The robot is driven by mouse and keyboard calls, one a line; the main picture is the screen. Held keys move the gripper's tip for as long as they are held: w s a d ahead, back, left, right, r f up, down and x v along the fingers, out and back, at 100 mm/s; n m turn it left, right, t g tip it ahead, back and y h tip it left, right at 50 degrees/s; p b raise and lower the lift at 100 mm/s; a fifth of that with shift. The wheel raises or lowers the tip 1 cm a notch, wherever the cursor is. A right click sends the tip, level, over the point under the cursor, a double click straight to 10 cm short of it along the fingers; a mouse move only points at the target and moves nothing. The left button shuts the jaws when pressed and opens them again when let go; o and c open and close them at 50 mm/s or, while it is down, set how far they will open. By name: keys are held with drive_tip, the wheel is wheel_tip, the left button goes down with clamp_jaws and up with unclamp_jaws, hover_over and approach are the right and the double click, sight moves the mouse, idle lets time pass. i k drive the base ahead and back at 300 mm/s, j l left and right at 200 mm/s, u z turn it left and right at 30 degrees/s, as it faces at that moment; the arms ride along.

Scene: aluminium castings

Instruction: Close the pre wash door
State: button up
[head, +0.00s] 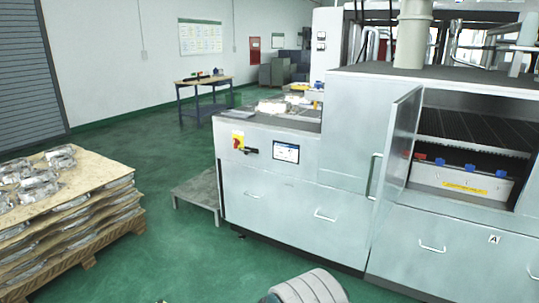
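The pre wash door (398,150) is a grey metal panel on the front of the large washing machine (292,190). It stands open, swung out from the left side of the opening. A long vertical handle (373,176) shows beside its left edge. The opening (475,125) to its right shows a dark ribbed interior and a grey crate (450,176) with blue and red parts and a yellow label. My gripper is not in view; only a pale ribbed part of my own body shows at the bottom edge.
A pallet (85,258) stacked with castings stands at the left. A low grey platform (196,190) adjoins the machine's left end. A workbench (203,84) stands at the back. Green floor (200,260) is clear between pallet and machine.

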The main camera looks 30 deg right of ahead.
sight(404, 112)
drive_tip(key=i+j+z, duration=0.15)
drive_tip(key=z, duration=0.25)
drive_tip(key=i+j+z, duration=0.1)
drive_tip(key=z, duration=0.3)
drive_tip(key=j+z, duration=0.4)
drive_tip(key=i+j+z, duration=0.1)
drive_tip(key=z, duration=0.3)
drive_tip(key=j+z, duration=0.8)
drive_tip(key=i+j, duration=0.1)
drive_tip(key=i, duration=0.4)
drive_tip(key=i+j+z, duration=0.1)
drive_tip(key=i, duration=0.45)
